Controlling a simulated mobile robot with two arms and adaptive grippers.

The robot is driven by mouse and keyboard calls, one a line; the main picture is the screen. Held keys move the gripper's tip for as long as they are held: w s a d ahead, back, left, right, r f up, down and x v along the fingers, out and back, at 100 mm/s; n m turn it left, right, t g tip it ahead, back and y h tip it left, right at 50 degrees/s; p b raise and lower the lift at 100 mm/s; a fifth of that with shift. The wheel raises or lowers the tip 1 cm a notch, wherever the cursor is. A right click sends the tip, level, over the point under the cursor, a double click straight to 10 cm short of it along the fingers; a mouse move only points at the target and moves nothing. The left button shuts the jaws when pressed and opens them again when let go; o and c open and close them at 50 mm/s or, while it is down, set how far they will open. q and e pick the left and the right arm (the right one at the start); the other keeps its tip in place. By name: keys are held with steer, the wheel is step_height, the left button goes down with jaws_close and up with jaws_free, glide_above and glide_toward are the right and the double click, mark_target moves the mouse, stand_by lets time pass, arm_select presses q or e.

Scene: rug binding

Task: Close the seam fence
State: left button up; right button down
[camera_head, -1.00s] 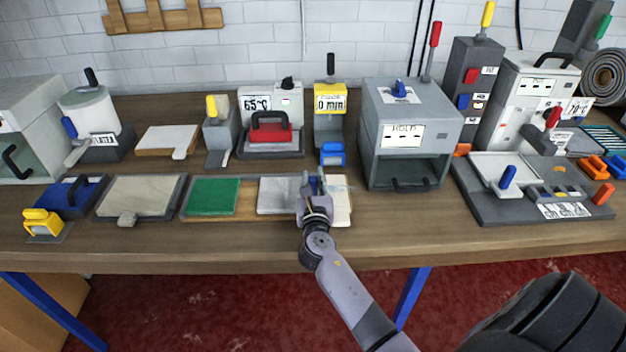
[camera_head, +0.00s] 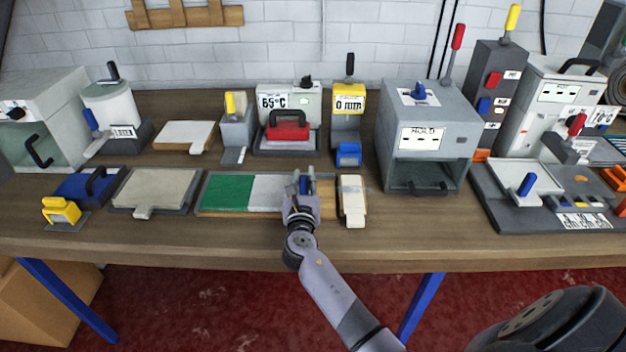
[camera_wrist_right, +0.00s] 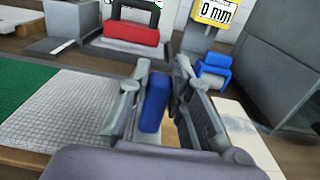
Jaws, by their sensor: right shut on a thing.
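A green panel (camera_head: 228,192) and a light grey panel (camera_head: 267,192) lie edge to edge in a dark-rimmed tray at the table's front, with no gap visible between them. Bare brown tray bed (camera_head: 327,200) shows to the right. My right gripper (camera_head: 303,186) is over the tray at the grey panel's right side, shut on an upright blue handle (camera_wrist_right: 154,102). The part under the handle, likely the seam fence, is mostly hidden by the gripper. In the right wrist view the green panel (camera_wrist_right: 22,88) and textured grey panel (camera_wrist_right: 75,118) also meet. My left gripper is not in view.
A cream block (camera_head: 352,190) stands just right of the tray. The front table strip is clear.

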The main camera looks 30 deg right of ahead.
steer(key=c, duration=1.4)
jaws_free()
steer(key=shift+s+d, duration=0.1)
steer(key=shift+d, duration=0.05)
steer(key=shift+c, duration=0.2)
steer(key=v, duration=1.2)
